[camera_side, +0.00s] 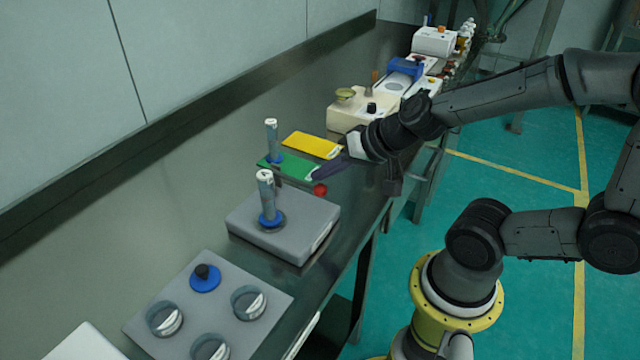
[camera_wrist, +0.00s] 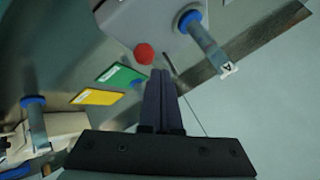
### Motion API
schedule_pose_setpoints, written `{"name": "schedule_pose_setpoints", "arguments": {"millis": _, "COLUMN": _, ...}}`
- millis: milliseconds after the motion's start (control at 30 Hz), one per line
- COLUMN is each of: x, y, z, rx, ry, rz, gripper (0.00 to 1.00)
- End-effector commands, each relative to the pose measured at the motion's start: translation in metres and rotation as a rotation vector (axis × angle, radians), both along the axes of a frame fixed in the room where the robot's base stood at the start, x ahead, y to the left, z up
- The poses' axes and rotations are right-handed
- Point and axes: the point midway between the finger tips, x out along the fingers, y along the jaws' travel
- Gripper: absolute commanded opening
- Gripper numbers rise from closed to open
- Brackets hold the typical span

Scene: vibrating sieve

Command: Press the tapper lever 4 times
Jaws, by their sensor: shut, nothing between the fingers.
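A red ball knob (camera_side: 320,189), which looks like the end of the tapper lever, sits at the back right edge of a grey box (camera_side: 300,222). It also shows in the wrist view (camera_wrist: 144,54), just ahead and left of the fingertips. My gripper (camera_side: 316,174) is shut and empty, its dark fingers reaching in from the right just above and behind the knob. The fingers also show in the wrist view (camera_wrist: 161,76). I cannot tell whether they touch the knob. The lever's arm is mostly hidden in the side view.
A labelled post (camera_side: 266,200) with a blue collar stands on the grey box. A second post (camera_side: 271,138) stands behind it, near green (camera_side: 296,167) and yellow (camera_side: 313,145) cards. A grey plate (camera_side: 272,296) with round cups lies in front. Cream equipment (camera_side: 345,118) stands beyond.

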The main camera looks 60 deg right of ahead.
Motion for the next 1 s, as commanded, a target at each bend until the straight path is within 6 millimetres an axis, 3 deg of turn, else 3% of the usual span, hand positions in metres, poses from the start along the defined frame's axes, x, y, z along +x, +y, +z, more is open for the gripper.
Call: {"name": "schedule_pose_setpoints", "arguments": {"millis": 1000, "x": -0.0002, "y": -0.0001, "z": -0.0108, "rx": 0.0, "ry": 0.0, "rz": 0.0, "gripper": 0.0}}
